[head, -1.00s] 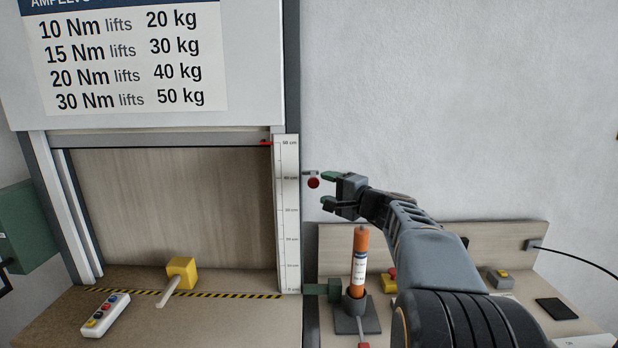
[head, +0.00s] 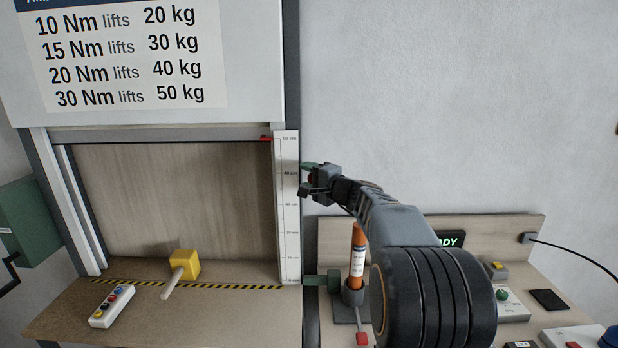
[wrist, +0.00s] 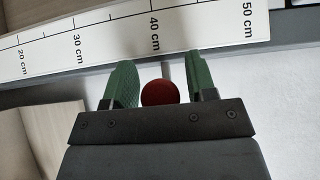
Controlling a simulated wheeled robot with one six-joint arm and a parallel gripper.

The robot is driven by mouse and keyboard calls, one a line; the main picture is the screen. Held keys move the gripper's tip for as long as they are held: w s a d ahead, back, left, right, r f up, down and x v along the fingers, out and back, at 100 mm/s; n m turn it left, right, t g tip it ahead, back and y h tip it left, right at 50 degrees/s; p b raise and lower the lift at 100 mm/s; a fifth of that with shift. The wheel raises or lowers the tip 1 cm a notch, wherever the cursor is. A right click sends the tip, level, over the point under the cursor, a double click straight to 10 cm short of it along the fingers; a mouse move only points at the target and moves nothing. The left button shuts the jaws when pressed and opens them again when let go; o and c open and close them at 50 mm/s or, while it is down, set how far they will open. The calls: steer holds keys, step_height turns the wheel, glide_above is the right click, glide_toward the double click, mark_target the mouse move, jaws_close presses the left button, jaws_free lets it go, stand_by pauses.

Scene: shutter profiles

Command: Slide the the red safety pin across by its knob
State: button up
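The red round knob (wrist: 160,92) of the safety pin sits between the two green fingers of my gripper (wrist: 165,85) in the wrist view. A gap shows between the knob and each finger, wider on the right, so the gripper is open around it. In the head view my gripper (head: 306,179) is at the right edge of the white scale, near its 40 cm mark. There the knob (head: 311,178) is mostly covered by the fingers.
The upright white scale (head: 287,230) stands close beside my gripper. An orange cylinder (head: 357,250) stands upright in a dark holder below. A yellow block (head: 185,264) with a pale handle and a button box (head: 112,306) lie on the bench to the left.

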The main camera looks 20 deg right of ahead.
jaws_close()
steer(key=a+b, duration=0.1)
steer(key=w+a+b, duration=0.1)
steer(key=a, duration=0.1)
steer(key=shift+w+a+f+b, duration=0.2)
steer(key=shift+a+b, duration=0.05)
steer(key=shift+b, duration=0.1)
steer(key=shift+w+a+r, duration=0.1)
steer(key=shift+w+a, duration=0.05)
steer(key=shift+a, duration=0.15)
steer(key=shift+d+r, duration=0.1)
steer(key=shift+c, duration=1.1)
jaws_free()
steer(key=shift+o, duration=0.6)
steer(key=shift+a, duration=0.2)
steer(key=shift+o, duration=1.4)
steer(key=shift+d, duration=0.1)
